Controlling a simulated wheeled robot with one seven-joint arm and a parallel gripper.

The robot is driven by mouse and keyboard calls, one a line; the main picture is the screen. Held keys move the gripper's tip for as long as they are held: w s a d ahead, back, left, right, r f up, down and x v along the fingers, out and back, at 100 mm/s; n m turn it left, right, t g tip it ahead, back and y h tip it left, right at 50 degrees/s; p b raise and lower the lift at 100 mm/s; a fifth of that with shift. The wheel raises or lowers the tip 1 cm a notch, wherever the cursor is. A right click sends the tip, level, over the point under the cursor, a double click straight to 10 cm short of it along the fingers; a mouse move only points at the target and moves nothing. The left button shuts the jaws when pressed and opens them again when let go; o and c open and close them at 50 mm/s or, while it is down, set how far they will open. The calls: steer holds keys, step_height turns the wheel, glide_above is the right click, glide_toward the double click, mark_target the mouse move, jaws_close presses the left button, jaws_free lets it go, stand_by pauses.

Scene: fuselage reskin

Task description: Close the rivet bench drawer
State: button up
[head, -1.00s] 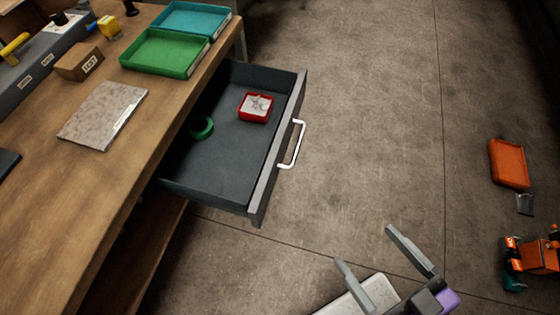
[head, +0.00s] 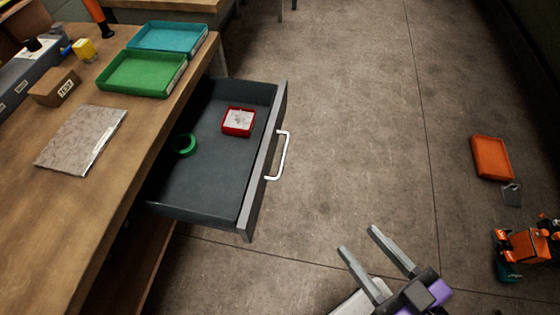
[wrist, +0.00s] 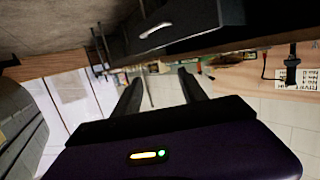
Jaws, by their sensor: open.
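The rivet bench drawer (head: 205,192) is pulled out from the wooden bench in the head view. It holds a red box (head: 238,121) with small light pieces and a green ring (head: 185,145). Its white handle (head: 279,156) is on the front panel, facing right. My gripper (head: 358,240) is open and empty, to the lower right of the drawer and apart from it. In the wrist view the fingers (wrist: 160,80) are spread with nothing between them, and the dark drawer front (wrist: 185,28) with its handle (wrist: 156,30) shows above them.
The bench top (head: 110,205) carries a green tray (head: 140,74), a blue tray (head: 165,38), a grey speckled plate (head: 82,140) and a cardboard box (head: 54,88). An orange bin (head: 491,157) and an orange machine (head: 527,246) are on the floor at right. The floor between is clear.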

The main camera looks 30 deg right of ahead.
steer(key=w+d+r+h, duration=0.1)
steer(key=w+d+r+m+p, duration=0.1)
steer(key=w, duration=0.1)
steer(key=w+d+r+m+t+h+p, duration=0.1)
steer(key=d, duration=0.1)
steer(key=shift+w+r+h, duration=0.1)
steer(key=shift+w+h, duration=0.2)
steer(key=shift+w, duration=0.1)
steer(key=c, duration=0.7)
steer(key=d, duration=0.1)
steer(key=w+d+m+p, duration=0.1)
steer(key=w+h, duration=0.1)
steer(key=shift+d+f, duration=0.3)
steer(key=shift+d, duration=0.1)
jaws_close()
steer(key=w+d+f+m+g+y+p, duration=0.1)
steer(key=w+d+f+m+g+p, duration=0.25)
steer(key=w+d, duration=0.4)
steer(key=w+d+f+m+g+y+p, duration=0.1)
steer(key=w+d+f+m+g+p, duration=0.1)
steer(key=w+d+f+m+p, duration=0.5)
steer(key=s+a+n+g+y+b, duration=0.2)
steer(key=s+a+n+g+y, duration=0.25)
steer(key=a+y, duration=0.5)
steer(key=w+a+f+t+p, duration=0.1)
steer(key=w+a+f, duration=0.3)
steer(key=w+a, duration=0.4)
steer(key=shift+f+n, duration=0.2)
steer(key=shift+n, duration=0.2)
